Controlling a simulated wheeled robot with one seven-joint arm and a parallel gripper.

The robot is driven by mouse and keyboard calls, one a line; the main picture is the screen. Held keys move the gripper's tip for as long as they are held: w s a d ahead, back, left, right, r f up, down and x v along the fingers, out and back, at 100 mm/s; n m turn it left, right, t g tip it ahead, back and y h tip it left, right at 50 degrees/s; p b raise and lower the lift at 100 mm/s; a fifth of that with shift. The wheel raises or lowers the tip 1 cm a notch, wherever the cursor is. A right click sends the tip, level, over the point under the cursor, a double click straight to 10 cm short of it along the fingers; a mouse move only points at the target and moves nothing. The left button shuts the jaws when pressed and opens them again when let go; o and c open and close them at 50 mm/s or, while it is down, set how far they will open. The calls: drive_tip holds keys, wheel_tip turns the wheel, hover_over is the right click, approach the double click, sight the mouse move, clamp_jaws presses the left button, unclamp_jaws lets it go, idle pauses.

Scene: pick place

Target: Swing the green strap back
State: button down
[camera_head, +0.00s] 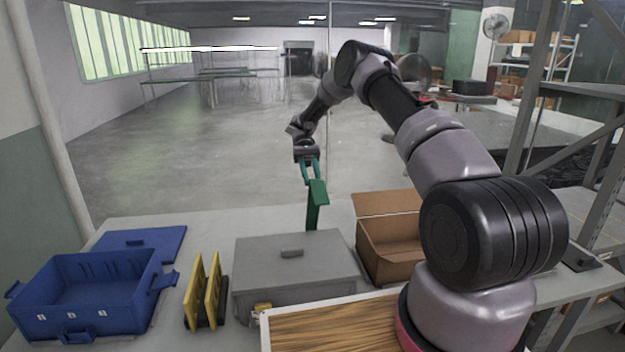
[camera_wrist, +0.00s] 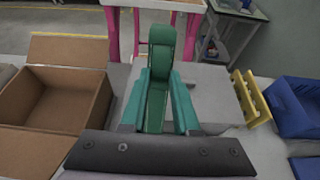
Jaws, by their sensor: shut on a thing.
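The green strap (camera_head: 317,205) hangs upright beyond the back edge of the grey box in the head view, at about the middle of the picture. My gripper (camera_head: 312,180) is above it, with its teal fingers pointing down and shut on the strap's upper part. In the wrist view, the strap (camera_wrist: 161,60) lies between the two teal fingers of my gripper (camera_wrist: 160,82). Its lower end in the head view is close to the box's back edge; I cannot tell whether it touches the box or the table.
The lidded grey box (camera_head: 295,265) stands mid-table. An open cardboard box (camera_head: 390,265) is right of it. Left are a yellow rack (camera_head: 205,290), a blue crate (camera_head: 85,300) and a flat blue panel (camera_head: 140,243). A wooden-topped tray (camera_head: 335,330) is in front. Open floor lies beyond the table.

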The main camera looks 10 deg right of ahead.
drive_tip(key=shift+w+f, duration=0.1)
drive_tip(key=shift+w, duration=0.1)
idle(0.5)
drive_tip(key=c, duration=0.6)
unclamp_jaws()
drive_tip(key=shift+c, duration=0.2)
